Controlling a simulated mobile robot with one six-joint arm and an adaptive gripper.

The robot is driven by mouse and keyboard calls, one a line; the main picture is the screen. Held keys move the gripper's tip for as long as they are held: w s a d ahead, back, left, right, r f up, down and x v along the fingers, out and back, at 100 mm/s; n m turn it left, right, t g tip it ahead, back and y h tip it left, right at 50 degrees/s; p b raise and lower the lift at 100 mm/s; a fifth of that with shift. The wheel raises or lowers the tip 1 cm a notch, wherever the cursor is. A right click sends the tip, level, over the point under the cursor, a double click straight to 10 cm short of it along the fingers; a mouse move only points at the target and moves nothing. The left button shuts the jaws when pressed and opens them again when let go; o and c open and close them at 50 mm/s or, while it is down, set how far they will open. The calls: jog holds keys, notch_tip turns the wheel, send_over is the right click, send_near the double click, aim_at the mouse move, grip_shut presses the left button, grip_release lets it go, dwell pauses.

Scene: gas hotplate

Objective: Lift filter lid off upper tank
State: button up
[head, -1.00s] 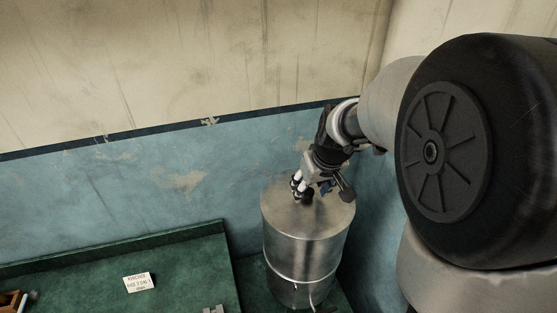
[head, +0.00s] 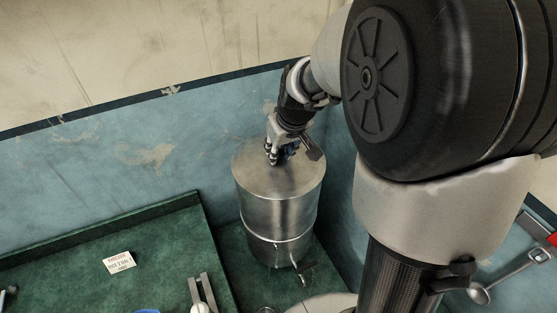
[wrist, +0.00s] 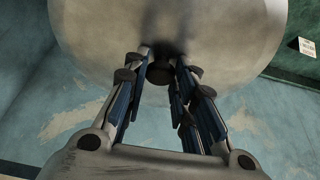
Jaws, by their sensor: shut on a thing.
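The upper tank (head: 272,212) is a shiny metal cylinder standing on the green surface near the wall corner. Its round metal lid (head: 305,172) covers the top, and I see no gap between lid and tank. My gripper (head: 275,160) reaches down over the lid from behind. In the wrist view my gripper (wrist: 160,68) is shut on the small dark lid knob (wrist: 160,74), with fingers on both sides of it. The lid (wrist: 225,35) fills the top of that view. The knob is mostly hidden by the fingers in the head view.
A tap (head: 305,270) sticks out low on the tank's front. A green counter (head: 60,290) with a white card (head: 120,262) lies to the left. The blue wall (head: 70,180) is close behind the tank. A ladle (head: 510,275) shows at the right.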

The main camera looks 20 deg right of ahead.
aim_at(280, 153)
grip_shut()
jog(key=shift+r, duration=0.45)
notch_tip(280, 153, up, 22)
jog(key=p, duration=0.6)
jog(key=shift+p, duration=0.35)
